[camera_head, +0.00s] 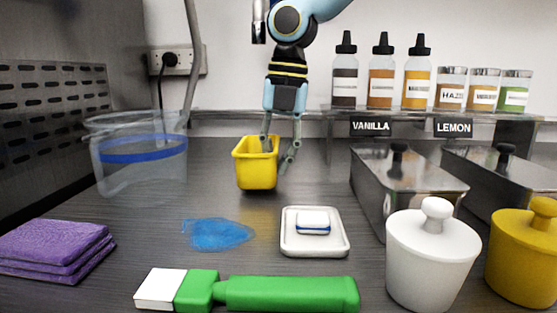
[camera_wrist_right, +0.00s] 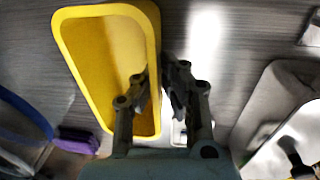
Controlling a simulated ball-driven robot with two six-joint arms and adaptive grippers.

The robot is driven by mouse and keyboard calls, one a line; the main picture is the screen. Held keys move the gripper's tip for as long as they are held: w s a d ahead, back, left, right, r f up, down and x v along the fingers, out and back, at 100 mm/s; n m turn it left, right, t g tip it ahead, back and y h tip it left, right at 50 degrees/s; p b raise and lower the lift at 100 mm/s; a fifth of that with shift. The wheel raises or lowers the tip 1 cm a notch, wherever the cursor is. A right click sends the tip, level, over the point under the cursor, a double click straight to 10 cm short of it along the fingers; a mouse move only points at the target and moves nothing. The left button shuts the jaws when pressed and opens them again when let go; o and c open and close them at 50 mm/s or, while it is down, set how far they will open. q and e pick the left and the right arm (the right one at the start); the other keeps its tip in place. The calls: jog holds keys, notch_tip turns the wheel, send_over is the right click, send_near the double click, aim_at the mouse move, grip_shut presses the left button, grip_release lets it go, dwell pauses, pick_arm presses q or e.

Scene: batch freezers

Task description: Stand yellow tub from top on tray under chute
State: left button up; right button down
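The yellow tub (camera_head: 256,172) appears to stand upright on the dark worktop, near the middle of the head view. It looks empty in the right wrist view (camera_wrist_right: 98,50). My right gripper (camera_head: 279,158) reaches down from above at the tub's right side. One finger is over the inside of the tub and the other is outside its right wall, with a gap showing between the fingers; the gripper also shows in the wrist view (camera_wrist_right: 162,85). My left gripper is not in view. I see no chute and cannot identify the tray under it.
A clear bucket (camera_head: 140,178) stands left, purple cloths (camera_head: 50,250) at front left. A blue spill (camera_head: 217,234), a white dish (camera_head: 315,248) with a small block and a green-handled tool (camera_head: 285,294) lie in front. Metal bins (camera_head: 385,195) and a white lidded pot (camera_head: 432,260) crowd the right.

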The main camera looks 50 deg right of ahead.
jog(key=shift+w+d+f, duration=0.45)
jog(key=shift+d+f, duration=0.15)
jog(key=shift+d, duration=0.05)
jog(key=shift+a, duration=0.1)
jog(key=shift+f, duration=0.15)
jog(key=c, duration=1.5)
grip_release()
